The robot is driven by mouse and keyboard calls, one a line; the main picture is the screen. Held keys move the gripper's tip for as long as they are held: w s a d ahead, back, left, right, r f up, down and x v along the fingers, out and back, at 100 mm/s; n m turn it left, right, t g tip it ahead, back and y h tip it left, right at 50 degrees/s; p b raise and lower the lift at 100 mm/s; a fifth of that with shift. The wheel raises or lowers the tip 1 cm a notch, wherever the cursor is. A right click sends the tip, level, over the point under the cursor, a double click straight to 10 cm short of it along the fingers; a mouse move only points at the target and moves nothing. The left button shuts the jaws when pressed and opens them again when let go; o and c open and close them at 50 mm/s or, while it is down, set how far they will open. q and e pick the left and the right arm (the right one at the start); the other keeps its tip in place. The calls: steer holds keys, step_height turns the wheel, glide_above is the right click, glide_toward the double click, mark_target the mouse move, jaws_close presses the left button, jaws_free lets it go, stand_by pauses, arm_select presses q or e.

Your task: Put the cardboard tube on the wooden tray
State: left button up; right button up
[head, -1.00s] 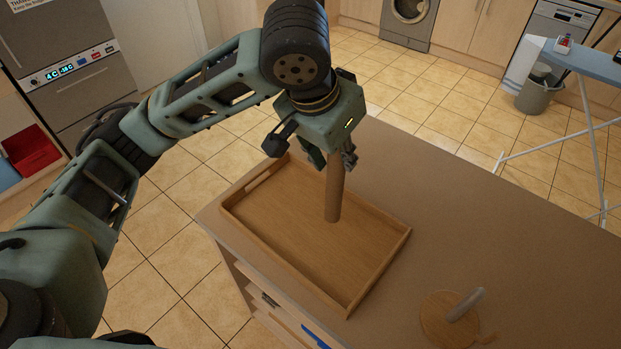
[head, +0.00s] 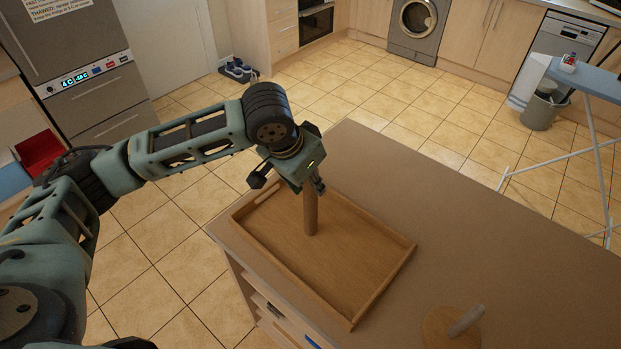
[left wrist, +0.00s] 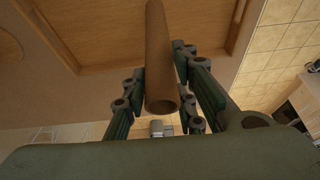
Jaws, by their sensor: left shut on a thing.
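The cardboard tube (head: 310,214) is brown and stands upright over the wooden tray. My left gripper (head: 313,187) is shut on its upper part. In the left wrist view the tube (left wrist: 159,60) runs between the two fingers (left wrist: 160,92), its open end toward the camera. The wooden tray (head: 375,296) lies on the counter, a shallow rectangle with raised rims. The tube's lower end appears at or just above the tray floor; I cannot tell if it touches. My right gripper is not in view.
The brown counter (head: 470,225) is otherwise clear. An ironing board (head: 585,75) stands beyond it at the right.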

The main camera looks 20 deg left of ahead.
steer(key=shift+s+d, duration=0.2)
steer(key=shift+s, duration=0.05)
arm_select(q)
steer(key=o, duration=1)
steer(key=shift+f, duration=0.1)
steer(key=shift+c, duration=0.2)
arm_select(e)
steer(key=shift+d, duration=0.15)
arm_select(q)
steer(key=b+v, duration=0.1)
steer(key=v, duration=1.1)
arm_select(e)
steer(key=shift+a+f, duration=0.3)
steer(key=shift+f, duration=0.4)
arm_select(q)
steer(key=shift+d, duration=0.1)
